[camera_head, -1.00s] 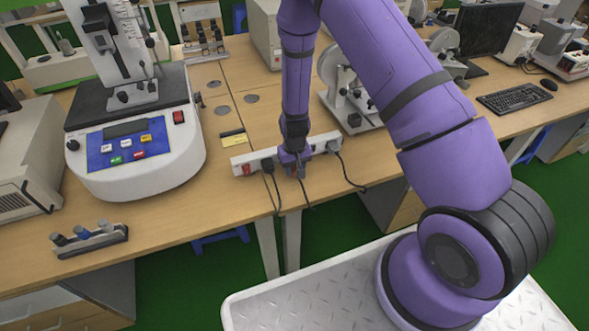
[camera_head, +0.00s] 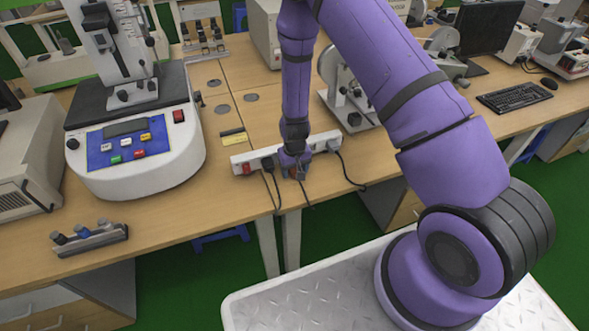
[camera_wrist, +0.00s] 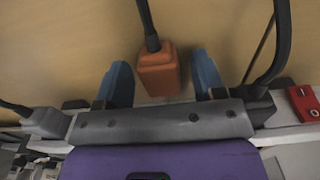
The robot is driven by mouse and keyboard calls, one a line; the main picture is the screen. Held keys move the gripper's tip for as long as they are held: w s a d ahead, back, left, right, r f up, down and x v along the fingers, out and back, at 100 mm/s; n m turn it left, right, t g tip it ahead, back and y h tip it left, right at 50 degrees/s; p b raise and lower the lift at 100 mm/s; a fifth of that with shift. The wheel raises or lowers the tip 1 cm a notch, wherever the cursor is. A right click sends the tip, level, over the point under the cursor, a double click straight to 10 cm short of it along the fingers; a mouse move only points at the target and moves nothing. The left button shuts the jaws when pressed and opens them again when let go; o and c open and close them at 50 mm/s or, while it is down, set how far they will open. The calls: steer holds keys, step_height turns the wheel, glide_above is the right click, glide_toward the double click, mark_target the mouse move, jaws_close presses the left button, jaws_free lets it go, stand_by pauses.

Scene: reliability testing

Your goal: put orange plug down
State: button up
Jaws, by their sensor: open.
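The orange plug (camera_wrist: 158,72) with its black cable stands between the two blue fingers of my gripper (camera_wrist: 162,66) in the wrist view. The fingers are apart, with a gap on each side of the plug. In the head view my gripper (camera_head: 294,167) is low at the front edge of the white power strip (camera_head: 322,141), and the orange plug (camera_head: 292,173) shows only as a small patch there.
A black plug (camera_wrist: 258,106) and a grey plug (camera_wrist: 46,122) are in the strip on either side of my gripper. A red switch (camera_wrist: 304,103) is at the strip's end. A white instrument (camera_head: 140,150) stands left on the wooden table (camera_head: 190,218). Cables hang over the front edge.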

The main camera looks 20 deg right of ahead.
steer(key=s+d+r+t, duration=0.1)
steer(key=s+r, duration=0.2)
steer(key=r, duration=1.1)
steer(key=s+d+r+t+y, duration=0.1)
steer(key=s+r, duration=0.1)
steer(key=r, duration=1.1)
steer(key=s+d+r+t, duration=0.1)
steer(key=s+r, duration=0.2)
steer(key=r, duration=1.1)
steer(key=s+d+r+t, duration=0.1)
steer(key=s+d+r, duration=0.1)
steer(key=s+r, duration=0.4)
steer(key=s+d+r+t+h, duration=0.1)
steer(key=s+r, duration=0.5)
steer(key=s, duration=0.8)
steer(key=shift+s+d+r, duration=0.3)
steer(key=shift+s+d, duration=0.1)
steer(key=shift+d, duration=0.05)
steer(key=shift+o, duration=0.5)
steer(key=shift+w, duration=0.1)
